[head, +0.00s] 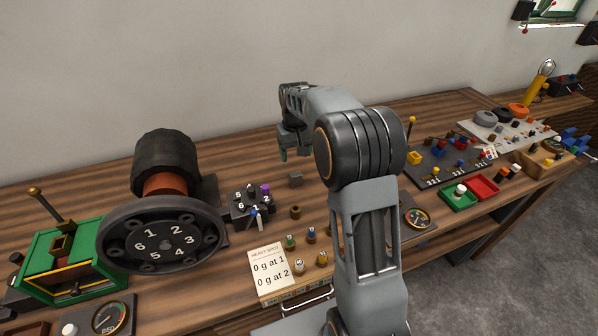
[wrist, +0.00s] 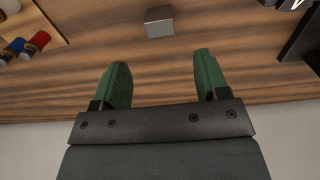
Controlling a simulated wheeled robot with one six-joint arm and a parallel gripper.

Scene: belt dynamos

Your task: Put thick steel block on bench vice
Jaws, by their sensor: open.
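A small grey steel block (head: 295,180) lies on the wooden bench, right of the dark numbered rack. In the wrist view the block (wrist: 159,22) is at the top middle, beyond the fingertips and roughly in line with the gap between them. My gripper (head: 283,154) is over the back of the bench, apart from the block. Its two green fingers (wrist: 162,75) are spread with nothing between them. I cannot pick out a bench vice with certainty; my arm hides part of the bench.
A dark numbered rack (head: 252,206) and a large numbered wheel (head: 160,240) stand left of the block. A green frame (head: 50,265) is far left. Bare bench surrounds the block.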

